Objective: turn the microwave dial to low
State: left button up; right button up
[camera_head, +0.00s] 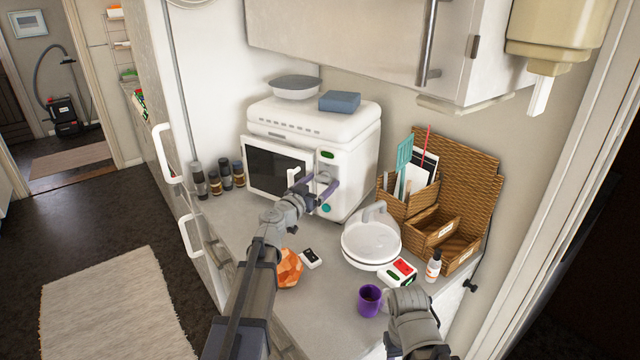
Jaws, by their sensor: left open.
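The white microwave (352,166) stands on the counter against the wall, its dark-windowed door (277,168) shut. Its control panel has a small green display (327,155) at the top and a teal round button (326,208) low down. My left gripper (323,191) is in front of the panel between these two, its purple-grey fingers apart. The dial is largely hidden behind the gripper, so I cannot tell its setting or whether the fingers touch it. Part of my right arm shows at the bottom right; its gripper is not visible.
Several spice jars (214,183) stand left of the microwave. To the right are a white lidded pan (371,243) and a wicker organiser (455,190). An orange object (289,268), a purple cup (369,300) and a red-white box (398,272) occupy the front counter.

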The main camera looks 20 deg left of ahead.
pick_arm(q)
jog(key=c, duration=1.4)
jog(key=shift+o, duration=0.2)
jog(key=n, duration=0.8)
jog(key=shift+n, duration=0.3)
jog(key=n, duration=0.4)
jog(key=shift+n, duration=2.6)
jog(key=shift+s, duration=0.1)
